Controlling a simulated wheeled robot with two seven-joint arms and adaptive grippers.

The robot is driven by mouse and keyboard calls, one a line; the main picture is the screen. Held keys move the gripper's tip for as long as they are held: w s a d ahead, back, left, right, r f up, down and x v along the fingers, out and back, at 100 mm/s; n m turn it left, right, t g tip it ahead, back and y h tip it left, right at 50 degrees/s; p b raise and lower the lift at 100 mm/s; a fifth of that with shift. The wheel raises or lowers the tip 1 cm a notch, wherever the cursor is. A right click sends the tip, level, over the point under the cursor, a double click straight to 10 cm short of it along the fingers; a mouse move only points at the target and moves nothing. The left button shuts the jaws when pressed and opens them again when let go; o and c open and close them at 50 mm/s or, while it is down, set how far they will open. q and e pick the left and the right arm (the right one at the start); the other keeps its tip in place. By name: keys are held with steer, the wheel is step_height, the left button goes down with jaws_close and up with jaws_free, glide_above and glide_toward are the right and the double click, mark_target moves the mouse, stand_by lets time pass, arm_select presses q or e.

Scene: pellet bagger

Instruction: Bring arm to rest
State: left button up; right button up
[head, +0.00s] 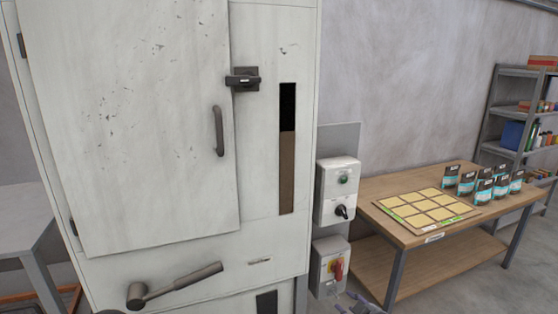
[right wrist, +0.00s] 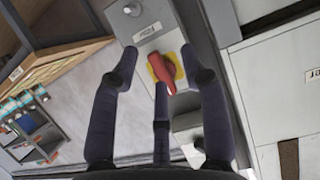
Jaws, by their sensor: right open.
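My right gripper (head: 362,304) shows only at the bottom edge of the head view, below and right of the lower switch box (head: 326,268). In the right wrist view its dark fingers (right wrist: 165,75) are spread open and empty. The red rotary handle (head: 338,269) on its yellow plate appears between the fingers in the right wrist view (right wrist: 164,72); I cannot tell how far it is from the fingertips. My left gripper is in neither view.
The pale machine cabinet (head: 170,130) has a shut door and a lever (head: 175,286). An upper control box (head: 337,190) has a knob. A wooden table (head: 425,233) bears a gridded board (head: 437,225) and several pouches (head: 484,186). Shelves (head: 500,100) stand behind.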

steer(key=s+a+f+m+g, duration=0.15)
steer(key=s+f, duration=0.25)
steer(key=f, duration=0.4)
steer(key=s+a+f+m+g, duration=0.1)
steer(key=s+a+f+g, duration=0.2)
steer(key=f, duration=0.5)
steer(key=s+a+f+m+g, duration=0.2)
steer(key=s+f, duration=0.6)
steer(key=s, duration=0.4)
steer(key=s+a+f+m+g, duration=0.2)
steer(key=s+a+f+g, duration=0.2)
steer(key=s+f, duration=0.4)
steer(key=s+g, duration=0.1)
steer(key=s, duration=0.3)
steer(key=shift+s+a+f+g, duration=0.15)
steer(key=shift+a+f+g, duration=0.1)
steer(key=shift+a+g, duration=0.1)
